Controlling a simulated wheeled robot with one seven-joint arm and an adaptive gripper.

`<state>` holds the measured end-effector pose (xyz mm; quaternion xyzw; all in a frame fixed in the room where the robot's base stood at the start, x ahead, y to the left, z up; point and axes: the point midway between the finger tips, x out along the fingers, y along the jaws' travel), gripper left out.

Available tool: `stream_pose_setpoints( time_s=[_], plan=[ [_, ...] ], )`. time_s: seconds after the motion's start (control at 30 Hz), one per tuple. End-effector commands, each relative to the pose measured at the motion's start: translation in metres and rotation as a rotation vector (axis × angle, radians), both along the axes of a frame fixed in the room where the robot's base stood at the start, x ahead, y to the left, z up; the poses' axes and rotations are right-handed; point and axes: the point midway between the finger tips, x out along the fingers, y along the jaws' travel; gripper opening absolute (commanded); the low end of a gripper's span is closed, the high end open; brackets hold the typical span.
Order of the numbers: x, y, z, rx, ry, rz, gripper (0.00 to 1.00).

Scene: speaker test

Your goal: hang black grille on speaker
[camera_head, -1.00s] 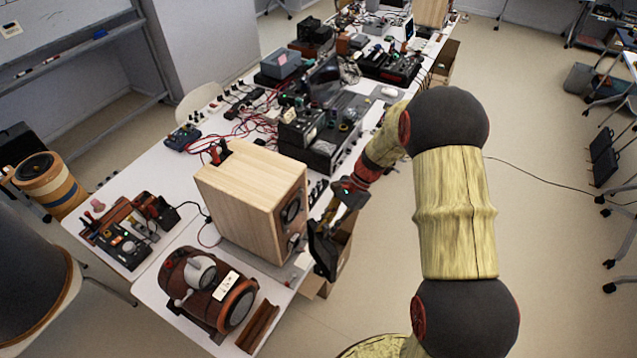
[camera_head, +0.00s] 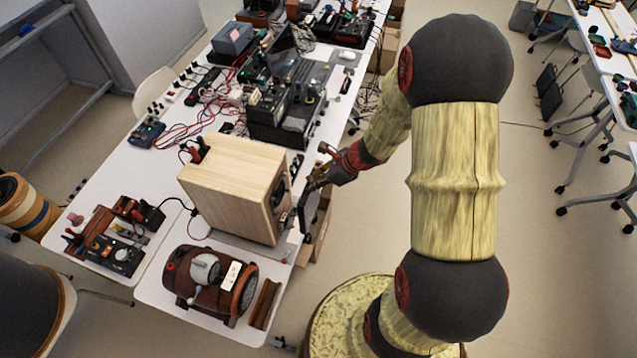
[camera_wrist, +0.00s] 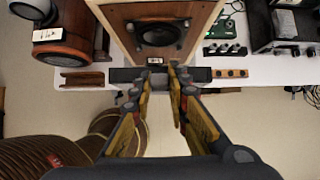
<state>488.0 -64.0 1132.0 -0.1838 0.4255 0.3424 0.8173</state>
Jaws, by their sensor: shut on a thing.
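The speaker (camera_head: 230,190) is a pale wooden box standing on the white table. Its front with a dark round driver shows in the wrist view (camera_wrist: 158,34). My gripper (camera_head: 320,180) is shut on the black grille (camera_head: 309,212), which hangs upright at the table's front edge, close to the speaker's front. In the wrist view the grille (camera_wrist: 120,75) appears edge-on as a dark bar across my gripper's fingertips (camera_wrist: 157,76), just in front of the speaker's lower part. Whether the grille touches the speaker cannot be told.
A brown cylindrical machine (camera_head: 208,283) stands left of the speaker's front in the wrist view. Black electronics (camera_head: 285,115) and red cables crowd the table (camera_head: 160,290) beyond the speaker. The floor right of the table is open.

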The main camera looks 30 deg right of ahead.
Motion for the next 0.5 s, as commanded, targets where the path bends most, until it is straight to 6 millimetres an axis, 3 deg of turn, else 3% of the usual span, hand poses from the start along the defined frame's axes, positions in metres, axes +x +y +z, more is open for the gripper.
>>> stream_pose_setpoints(
  time_s=[0.5],
  plan=[
    [0.027,0.028,0.0,0.0,0.0,0.004,0.0]
  ],
)
